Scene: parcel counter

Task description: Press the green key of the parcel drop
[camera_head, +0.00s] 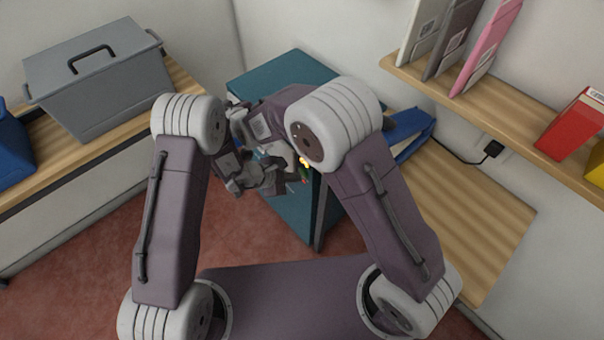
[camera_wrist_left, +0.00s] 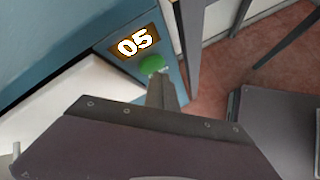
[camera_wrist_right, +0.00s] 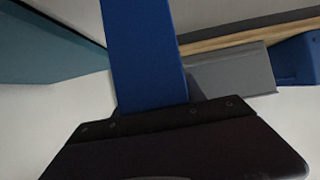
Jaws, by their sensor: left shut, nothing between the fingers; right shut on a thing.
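The teal parcel drop (camera_head: 290,215) stands in the middle of the head view, partly hidden by my arms. Its lit display reads 05 in the left wrist view (camera_wrist_left: 137,43). The round green key (camera_wrist_left: 152,64) is just below the display; it shows small in the head view (camera_head: 305,178). My left gripper (camera_wrist_left: 161,88) is shut and empty, its tip right at the key's lower edge; I cannot tell whether it touches. My right gripper (camera_wrist_right: 152,108) is shut on a long flat blue thing (camera_wrist_right: 145,55). In the head view my right gripper is not clearly distinguishable.
A grey lidded box (camera_head: 100,85) stands on the left wooden counter. A blue binder (camera_head: 408,130) lies on the right counter (camera_head: 480,215). A shelf (camera_head: 500,105) above holds upright folders and a red box (camera_head: 572,125). Both my arms crowd close together before the drop.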

